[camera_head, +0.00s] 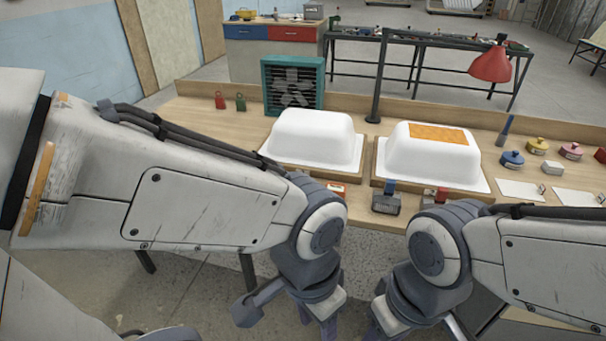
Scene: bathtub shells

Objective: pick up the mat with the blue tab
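Two white mats lie flat on the bench at the right: one nearer the middle (519,190) and one at the right edge (577,196). Each has a small tab-like piece at its right side, too small for me to tell its colour. An orange patch (438,134) lies on top of the right white shell (425,158). A dark block with a blue top (386,202) sits at the bench's front edge. My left gripper (329,328) and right gripper (374,328) hang low in front of the bench, apart from everything on it. Their fingertips are cut off or hidden.
A left white shell (313,138) stands beside the right one. A lamp with a red shade (490,65) rises behind. A teal fan box (292,84) is at the back.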

